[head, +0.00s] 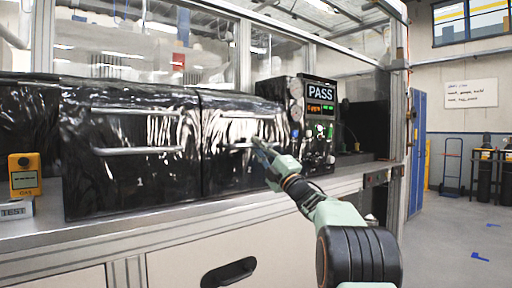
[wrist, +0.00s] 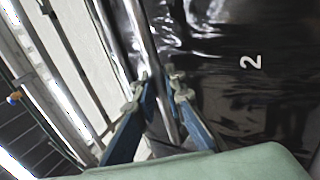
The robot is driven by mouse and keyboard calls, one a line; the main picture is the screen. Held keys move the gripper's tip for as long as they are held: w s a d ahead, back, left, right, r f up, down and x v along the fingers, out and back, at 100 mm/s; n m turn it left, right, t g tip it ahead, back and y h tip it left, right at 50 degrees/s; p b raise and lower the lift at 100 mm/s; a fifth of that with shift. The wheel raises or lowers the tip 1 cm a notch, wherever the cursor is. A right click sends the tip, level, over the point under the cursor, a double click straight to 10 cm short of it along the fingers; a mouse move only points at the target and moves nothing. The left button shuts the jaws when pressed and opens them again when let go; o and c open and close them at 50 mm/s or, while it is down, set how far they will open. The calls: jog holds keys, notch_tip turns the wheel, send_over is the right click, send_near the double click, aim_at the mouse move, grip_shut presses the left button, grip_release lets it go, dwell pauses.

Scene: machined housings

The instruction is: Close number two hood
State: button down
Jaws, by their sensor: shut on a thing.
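The number two hood (head: 225,165) is a glossy black cover on the bench, right of another black hood. A white "2" shows on its dark surface (wrist: 245,95) in the wrist view. A metal handle bar (wrist: 162,100) runs along it and passes between my fingers. My gripper (head: 258,144) is at this bar on the hood's front in the head view. In the wrist view the two blue fingers of my gripper (wrist: 157,78) are on either side of the bar, shut on it. How far the hood stands open is hard to tell.
Another black hood (head: 125,170) with a metal bar stands left. A tester with a PASS display (head: 320,92) stands close right of my gripper. A yellow device (head: 24,174) sits at far left. The bench's front rail (head: 200,223) runs below. Open floor lies right.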

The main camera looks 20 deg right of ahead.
jog(key=c, duration=2.1)
grip_release()
jog(key=shift+d+f, duration=0.25)
jog(key=shift+f, duration=0.2)
jog(key=shift+o, duration=0.7)
jog(key=shift+r, duration=0.1)
jog(key=shift+a, duration=0.1)
jog(key=v, duration=1.2)
jog(key=shift+r, duration=0.1)
